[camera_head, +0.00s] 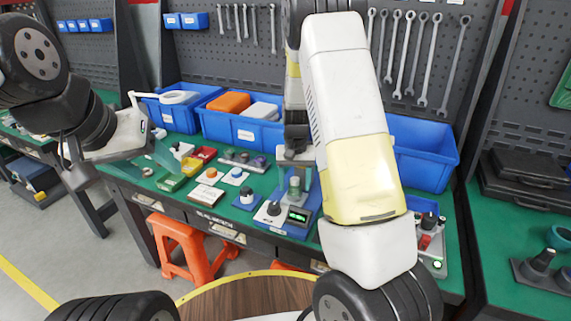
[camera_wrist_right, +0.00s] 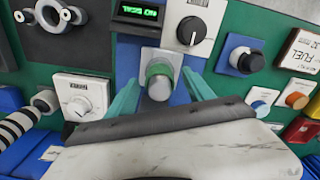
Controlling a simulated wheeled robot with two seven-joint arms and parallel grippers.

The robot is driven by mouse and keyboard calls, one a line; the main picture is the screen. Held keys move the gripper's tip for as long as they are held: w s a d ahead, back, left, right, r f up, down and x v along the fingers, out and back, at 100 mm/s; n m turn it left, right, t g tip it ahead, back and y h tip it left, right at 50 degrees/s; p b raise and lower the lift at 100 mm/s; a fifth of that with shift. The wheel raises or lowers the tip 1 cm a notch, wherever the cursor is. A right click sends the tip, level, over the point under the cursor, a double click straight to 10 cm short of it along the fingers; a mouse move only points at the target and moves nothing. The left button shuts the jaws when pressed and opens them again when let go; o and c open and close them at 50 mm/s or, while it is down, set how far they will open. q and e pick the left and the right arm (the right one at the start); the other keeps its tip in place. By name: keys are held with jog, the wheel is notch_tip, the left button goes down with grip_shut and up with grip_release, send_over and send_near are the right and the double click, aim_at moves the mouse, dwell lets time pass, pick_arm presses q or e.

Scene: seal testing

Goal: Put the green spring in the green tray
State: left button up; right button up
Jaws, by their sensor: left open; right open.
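The green spring (camera_wrist_right: 158,70) shows in the right wrist view as a green band around a metal cylinder on a test device with a lit green display. In the head view, this cylinder stands on the blue device near the bench's middle. My right gripper (camera_wrist_right: 162,82) is open, its teal fingers on either side of the cylinder; contact cannot be told. In the head view, my right arm partly covers the device. The green tray (camera_head: 172,183) lies at the bench's front left, beside the yellow and red trays. My left gripper (camera_head: 122,171) is open and empty, left of the trays.
Blue bins (camera_head: 243,130) line the back of the bench. Small devices with knobs (camera_head: 209,176) stand between the trays and the test device. An orange stool (camera_head: 180,240) is below the bench front. Wrenches hang on the back panel.

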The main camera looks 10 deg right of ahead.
jog(key=shift+f, duration=0.15)
jog(key=shift+c, duration=0.4)
grip_shut()
jog(key=shift+r, duration=0.2)
jog(key=shift+r, duration=4)
